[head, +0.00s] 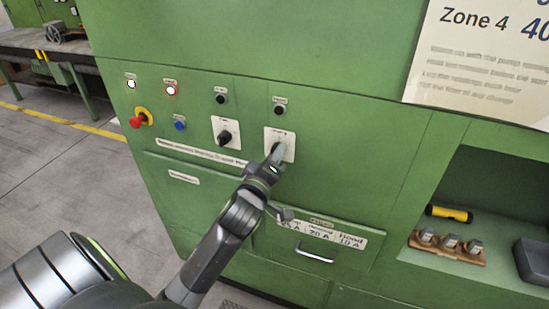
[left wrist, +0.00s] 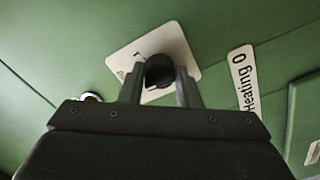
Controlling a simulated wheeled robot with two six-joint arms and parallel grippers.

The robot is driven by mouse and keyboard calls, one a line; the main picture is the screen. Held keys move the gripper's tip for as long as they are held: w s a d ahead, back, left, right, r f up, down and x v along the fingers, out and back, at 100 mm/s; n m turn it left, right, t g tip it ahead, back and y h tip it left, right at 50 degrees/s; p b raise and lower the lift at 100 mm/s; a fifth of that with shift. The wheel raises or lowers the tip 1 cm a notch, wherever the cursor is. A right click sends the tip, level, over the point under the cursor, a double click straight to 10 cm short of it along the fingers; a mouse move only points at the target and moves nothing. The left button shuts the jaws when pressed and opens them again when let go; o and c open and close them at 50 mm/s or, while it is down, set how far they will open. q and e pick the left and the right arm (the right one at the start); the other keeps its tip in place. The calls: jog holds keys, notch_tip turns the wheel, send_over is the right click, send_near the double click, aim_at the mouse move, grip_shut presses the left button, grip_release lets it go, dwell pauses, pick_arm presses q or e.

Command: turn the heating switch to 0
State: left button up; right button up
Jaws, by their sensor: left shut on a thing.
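A rotary switch with a white plate (head: 272,134) sits on the green machine's front, right of a second switch. My left gripper (head: 275,156) reaches up to it from below and covers most of the knob. In the left wrist view the black knob (left wrist: 158,70) lies between the two fingertips, which are shut on it. The white plate shows around it at a slant, partly hidden by the fingers. A label strip (left wrist: 243,82) with "Heating 0" is beside the plate there. I cannot tell which mark the knob points to. My right gripper is not in view.
The second black switch (head: 224,138) and a red emergency stop (head: 138,119) are to the left. A drawer with a handle (head: 316,256) is below. A recess at right holds a yellow-black torch (head: 449,214) and a wooden block (head: 446,247). Open floor lies left.

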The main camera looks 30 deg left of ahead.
pick_arm(q)
jog(key=shift+n, duration=0.4)
jog(key=o, duration=1)
jog(key=shift+c, duration=0.2)
jog(key=p+v, duration=0.1)
jog(key=v, duration=1.6)
jog(key=shift+s, duration=0.2)
jog(key=shift+f, duration=0.15)
